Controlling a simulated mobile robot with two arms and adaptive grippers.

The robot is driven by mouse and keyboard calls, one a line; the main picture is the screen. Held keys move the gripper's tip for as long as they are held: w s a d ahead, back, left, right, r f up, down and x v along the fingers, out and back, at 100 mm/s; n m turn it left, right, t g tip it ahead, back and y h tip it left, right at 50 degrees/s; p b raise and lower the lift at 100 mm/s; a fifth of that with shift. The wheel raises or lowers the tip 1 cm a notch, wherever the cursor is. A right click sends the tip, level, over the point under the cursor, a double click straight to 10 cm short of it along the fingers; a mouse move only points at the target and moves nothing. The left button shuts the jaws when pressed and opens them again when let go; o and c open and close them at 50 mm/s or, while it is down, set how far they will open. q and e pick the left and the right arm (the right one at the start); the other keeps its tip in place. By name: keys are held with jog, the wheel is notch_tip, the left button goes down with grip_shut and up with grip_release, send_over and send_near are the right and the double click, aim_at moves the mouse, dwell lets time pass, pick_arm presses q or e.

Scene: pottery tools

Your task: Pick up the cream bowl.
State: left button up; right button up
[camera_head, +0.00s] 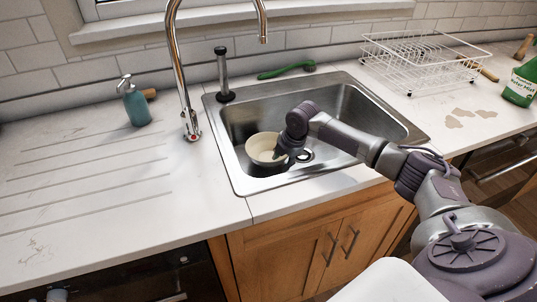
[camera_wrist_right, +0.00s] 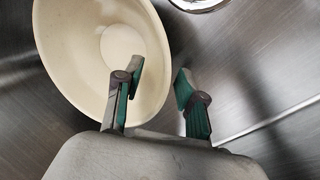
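The cream bowl (camera_head: 260,149) sits in the left part of the steel sink (camera_head: 345,102), with its opening facing up. In the right wrist view the bowl (camera_wrist_right: 75,55) fills the upper left, and its inside shows empty. My right gripper (camera_head: 284,154) reaches down into the sink at the bowl's right side. In the wrist view the right gripper (camera_wrist_right: 160,76) is open, with one finger over the bowl's inside and the other outside its rim. The near rim passes between the fingers; contact cannot be told. My left gripper is not in view.
A tall faucet (camera_head: 177,75) stands left of the bowl. A soap bottle (camera_head: 134,105), a black-topped cylinder (camera_head: 223,75) and a green brush (camera_head: 287,70) are around the sink. A white dish rack (camera_head: 420,62) and green bottle (camera_head: 522,84) stand right. The left counter is mostly clear.

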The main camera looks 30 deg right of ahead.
grip_shut()
jog(key=shift+r, duration=0.2)
dwell(0.4)
